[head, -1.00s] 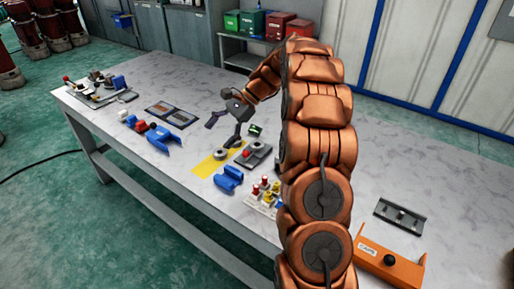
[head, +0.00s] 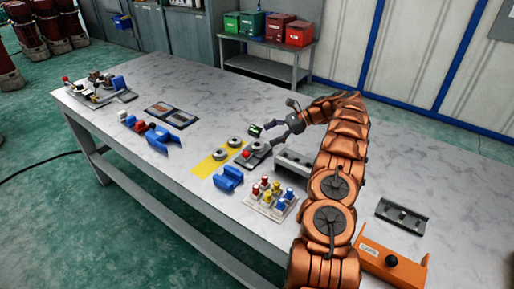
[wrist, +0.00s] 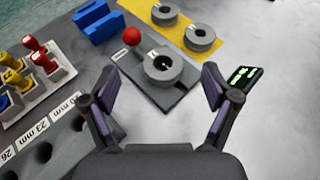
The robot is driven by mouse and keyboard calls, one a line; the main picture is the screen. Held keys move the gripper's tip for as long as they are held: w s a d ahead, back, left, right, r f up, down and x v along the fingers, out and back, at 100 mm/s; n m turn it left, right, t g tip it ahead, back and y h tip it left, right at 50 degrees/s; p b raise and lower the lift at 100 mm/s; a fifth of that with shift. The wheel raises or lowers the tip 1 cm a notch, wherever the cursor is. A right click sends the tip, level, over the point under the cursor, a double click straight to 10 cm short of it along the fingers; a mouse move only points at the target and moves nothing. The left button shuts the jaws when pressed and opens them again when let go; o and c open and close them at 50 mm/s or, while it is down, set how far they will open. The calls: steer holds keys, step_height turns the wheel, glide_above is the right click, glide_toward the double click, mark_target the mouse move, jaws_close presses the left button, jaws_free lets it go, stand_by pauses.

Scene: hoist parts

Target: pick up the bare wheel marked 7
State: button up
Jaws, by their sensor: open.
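Two grey wheels lie bare on the yellow mat (head: 207,167): one nearer (wrist: 200,38) and one farther (wrist: 165,14) in the wrist view. Both also show in the head view, at left (head: 220,154) and right (head: 234,142). A third grey wheel (wrist: 163,67) sits on a dark plate (wrist: 183,98) with a red-ball lever (wrist: 132,36). The wheels bear small white labels, and I cannot read the marks surely. My gripper (wrist: 163,85) is open and empty, its fingers pointing toward the plate, one on each side of its wheel in the picture. It appears above the table, apart from the wheels.
A grey block with holes marked in mm (wrist: 45,145) lies left of my gripper, near a tray of coloured pegs (head: 271,198). A small black device with a green display (wrist: 242,77) is by the right finger. A blue block (head: 228,178) lies beside the mat.

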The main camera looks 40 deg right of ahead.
mark_target(254, 146)
steer(key=shift+s+d+f+m+t, duration=0.15)
steer(key=shift+s+d+f, duration=0.05)
steer(key=shift+d+f, duration=0.2)
steer(key=shift+s+d+f+m+t, duration=0.15)
steer(key=shift+d+f, duration=0.15)
steer(key=shift+d, duration=0.15)
steer(key=shift+x, duration=1.2)
steer(key=shift+p+x, duration=0.3)
steer(key=shift+x, duration=0.75)
steer(key=shift+p+x, duration=0.4)
steer(key=shift+x, duration=1.15)
steer(key=shift+c, duration=0.3)
steer(key=c, duration=1.5)
